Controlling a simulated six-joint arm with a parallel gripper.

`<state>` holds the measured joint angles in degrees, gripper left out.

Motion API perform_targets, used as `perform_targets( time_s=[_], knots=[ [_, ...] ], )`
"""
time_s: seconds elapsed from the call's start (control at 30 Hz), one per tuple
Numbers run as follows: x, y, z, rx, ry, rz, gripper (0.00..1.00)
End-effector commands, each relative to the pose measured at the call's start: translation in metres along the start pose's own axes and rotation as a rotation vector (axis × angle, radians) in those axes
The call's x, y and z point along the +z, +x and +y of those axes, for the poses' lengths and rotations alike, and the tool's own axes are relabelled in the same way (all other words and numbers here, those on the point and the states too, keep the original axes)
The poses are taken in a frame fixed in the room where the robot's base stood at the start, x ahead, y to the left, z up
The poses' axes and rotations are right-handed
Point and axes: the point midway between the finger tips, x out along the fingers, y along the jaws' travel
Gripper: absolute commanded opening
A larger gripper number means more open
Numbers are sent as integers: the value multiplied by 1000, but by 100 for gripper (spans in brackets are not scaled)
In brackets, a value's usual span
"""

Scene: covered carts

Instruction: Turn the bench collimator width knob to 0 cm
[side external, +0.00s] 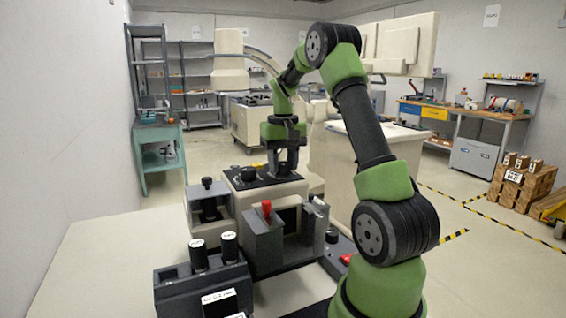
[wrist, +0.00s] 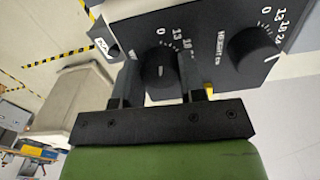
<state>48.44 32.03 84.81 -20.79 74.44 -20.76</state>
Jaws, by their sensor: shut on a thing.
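The collimator's dark panel (wrist: 207,45) fills the upper middle of the wrist view. My gripper (wrist: 160,76) is shut on a round black knob (wrist: 160,70) there, one finger on each side. A small pale mark shows on the knob's face, and a white 0 and scale numbers are printed just above it. Its name label is mostly hidden by my gripper. In the side external view my gripper (side external: 284,165) points down at the top of a beige and black bench unit (side external: 262,187); the held knob is hidden there.
A second black knob (wrist: 250,50), beside the "HEIGHT cm" print, is to the right of my gripper.

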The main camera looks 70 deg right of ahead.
Motion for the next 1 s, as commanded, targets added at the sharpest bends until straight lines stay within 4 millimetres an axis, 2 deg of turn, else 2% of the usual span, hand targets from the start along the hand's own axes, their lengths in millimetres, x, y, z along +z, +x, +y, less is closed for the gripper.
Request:
perform_targets(
  time_s=[0.43, 0.47, 0.57, 0.87, 1.0],
  knots=[
    [0, -1, 0, 1, -12, 4, 14],
    [0, -1, 0, 1, -12, 4, 40],
    [0, -1, 0, 1, -12, 3, 63],
    [0, -2, 0, 0, -11, 2, 63],
    [-1, -14, 0, 1, -12, 6, 63]
  ],
)
